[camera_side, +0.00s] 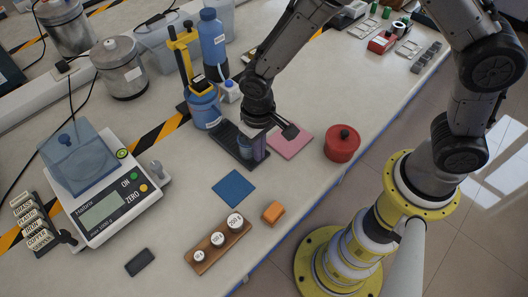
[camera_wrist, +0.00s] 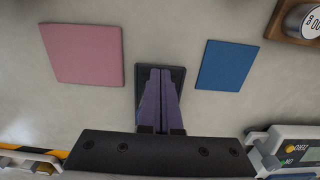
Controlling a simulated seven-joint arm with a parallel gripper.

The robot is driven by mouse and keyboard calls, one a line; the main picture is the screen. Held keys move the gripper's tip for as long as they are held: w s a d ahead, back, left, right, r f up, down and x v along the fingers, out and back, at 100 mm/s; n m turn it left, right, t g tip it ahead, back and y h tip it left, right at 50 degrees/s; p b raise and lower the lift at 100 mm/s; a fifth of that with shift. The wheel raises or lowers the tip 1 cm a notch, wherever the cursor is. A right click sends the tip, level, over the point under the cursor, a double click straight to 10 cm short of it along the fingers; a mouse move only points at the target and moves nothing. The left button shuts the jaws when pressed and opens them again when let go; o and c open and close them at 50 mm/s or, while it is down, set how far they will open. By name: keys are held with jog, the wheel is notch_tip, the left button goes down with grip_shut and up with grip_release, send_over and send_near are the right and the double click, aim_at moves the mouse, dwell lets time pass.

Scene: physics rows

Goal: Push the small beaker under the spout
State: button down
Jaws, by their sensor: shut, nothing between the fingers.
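My gripper (camera_side: 262,158) points down over the black tray (camera_side: 227,138), its purple fingers shut and empty. In the wrist view the closed fingers (camera_wrist: 160,80) lie over the dark tray (camera_wrist: 180,73) and hide much of it. A pale, translucent shape (camera_side: 246,147) beside the fingers in the side view may be the small beaker; my gripper partly covers it, and I cannot tell whether they touch. The blue dispenser (camera_side: 206,110) with a yellow pump top stands at the tray's far left end. Its spout is not clearly visible.
A pink mat (camera_side: 292,142) and red lidded pot (camera_side: 342,144) lie right of the tray. A blue mat (camera_side: 234,188), orange block (camera_side: 273,212) and weight rack (camera_side: 215,248) are in front. The balance (camera_side: 105,205) stands left. Bare bench surrounds the mats.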

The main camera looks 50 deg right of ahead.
jog(key=w, duration=0.9)
jog(key=shift+s, duration=0.1)
